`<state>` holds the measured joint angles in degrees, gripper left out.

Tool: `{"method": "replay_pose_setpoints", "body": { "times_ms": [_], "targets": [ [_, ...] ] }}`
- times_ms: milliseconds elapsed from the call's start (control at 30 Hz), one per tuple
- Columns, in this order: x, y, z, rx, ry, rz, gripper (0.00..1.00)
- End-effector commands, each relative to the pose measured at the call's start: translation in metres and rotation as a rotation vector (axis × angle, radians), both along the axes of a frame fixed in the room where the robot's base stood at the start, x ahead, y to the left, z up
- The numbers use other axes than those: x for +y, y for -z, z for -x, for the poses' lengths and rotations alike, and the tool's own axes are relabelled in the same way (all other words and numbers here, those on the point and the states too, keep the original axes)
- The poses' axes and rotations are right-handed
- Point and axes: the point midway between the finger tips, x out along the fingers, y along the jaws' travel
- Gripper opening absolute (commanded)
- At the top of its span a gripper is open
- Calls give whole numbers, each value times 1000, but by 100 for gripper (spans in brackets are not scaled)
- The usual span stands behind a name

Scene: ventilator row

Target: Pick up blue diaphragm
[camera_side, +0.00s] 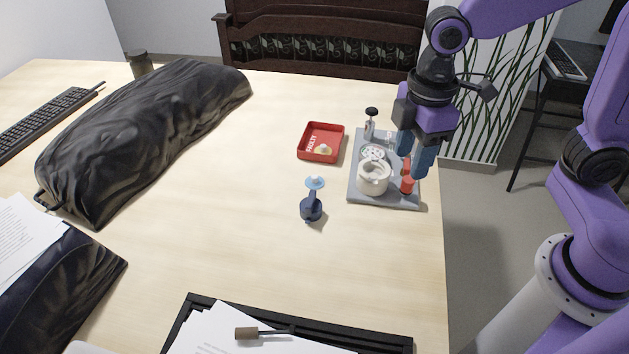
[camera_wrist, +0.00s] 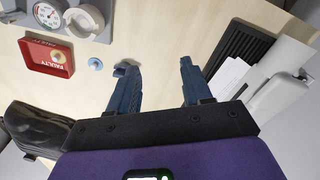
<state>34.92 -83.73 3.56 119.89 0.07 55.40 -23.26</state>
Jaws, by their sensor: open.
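The blue diaphragm (camera_side: 315,182) is a small light-blue disc with a raised middle, lying on the wooden table left of the grey base plate. It also shows in the wrist view (camera_wrist: 95,64), left of the fingers. My gripper (camera_side: 413,165) is open and empty, raised over the right part of the grey plate in the side view. In the wrist view its two blue fingers (camera_wrist: 158,66) are spread wide, with bare table between them. The diaphragm is clear of both fingers.
A dark blue part (camera_side: 311,208) lies just in front of the diaphragm. A red FAULTY tray (camera_side: 306,153) holding a cream part stands behind. The grey plate (camera_side: 400,199) carries a white housing (camera_side: 373,180), gauge and red knob (camera_side: 407,185). Table left of the diaphragm is clear.

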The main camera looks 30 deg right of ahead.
Motion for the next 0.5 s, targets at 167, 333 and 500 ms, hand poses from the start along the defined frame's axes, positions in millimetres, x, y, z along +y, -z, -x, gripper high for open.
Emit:
{"method": "replay_pose_setpoints", "body": {
  "times_ms": [167,333,500],
  "targets": [
    [26,8,-69,4,-66,9,49],
    [39,22,-132,6,-134,13,49],
    [41,41,-193,8,-200,16,49]
  ]
}}
